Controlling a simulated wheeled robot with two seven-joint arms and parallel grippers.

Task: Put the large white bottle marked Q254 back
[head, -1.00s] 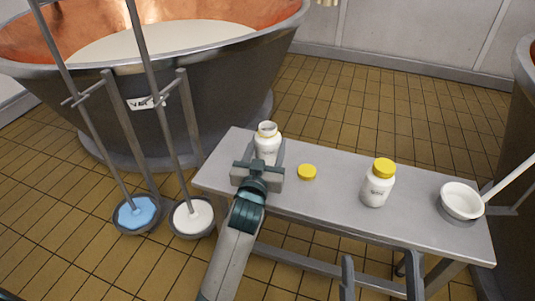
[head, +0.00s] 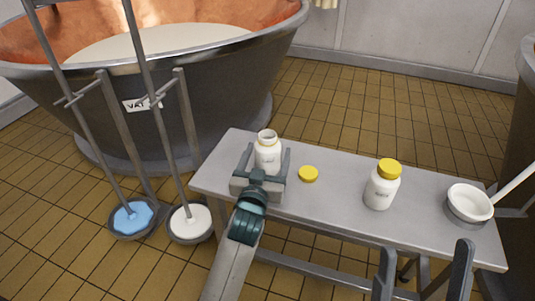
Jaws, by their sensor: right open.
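An uncapped white bottle (head: 267,158) stands upright on the grey bench near its left end. My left gripper (head: 265,155) is around it, with a finger on each side and a small gap showing. That gripper is open. A second white bottle (head: 381,192) with a yellow cap stands upright to the right on the bench. The labels on both are too small to read, so I cannot tell which is Q254. A loose yellow cap (head: 308,174) lies on the bench between them. My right gripper (head: 423,248) is open and empty at the front edge, lower right.
The bench (head: 335,185) also holds a white bowl-shaped ladle (head: 469,203) at its right end. A copper vat (head: 190,90) stands behind left. Two long-handled tools stand with their heads in small pans (head: 130,218) on the left.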

